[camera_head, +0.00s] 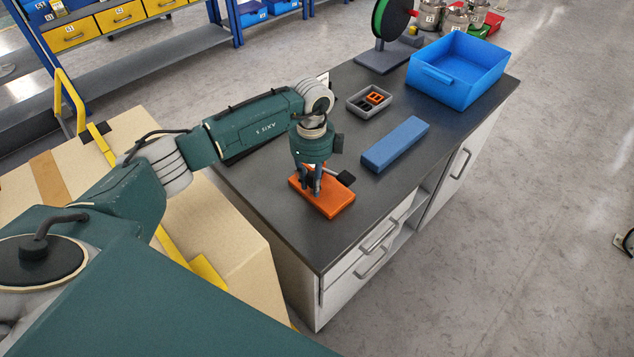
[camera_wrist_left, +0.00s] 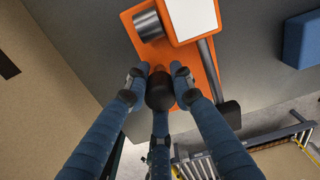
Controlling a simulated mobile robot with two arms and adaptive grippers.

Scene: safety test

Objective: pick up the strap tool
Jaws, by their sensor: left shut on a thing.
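The strap tool (camera_head: 337,205) is an orange block with a dark lever part, near the front left of the dark worktop. In the left wrist view the strap tool (camera_wrist_left: 206,68) shows an orange plate, a metal cylinder, a white-topped block and a dark bar. My left gripper (camera_head: 312,190) points down over it. In the left wrist view the left gripper (camera_wrist_left: 160,74) has its fingers closed around a dark rounded knob of the tool. I cannot tell whether the tool rests on the worktop or is slightly raised. My right gripper is not in view.
On the worktop (camera_head: 300,232) lie a long blue block (camera_head: 396,144) and a small grey tray (camera_head: 357,104) with orange and black parts. A blue bin (camera_head: 455,70), a spool stand (camera_head: 385,55) and metal pots (camera_head: 455,20) stand behind. A cardboard box (camera_head: 225,215) is at the left.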

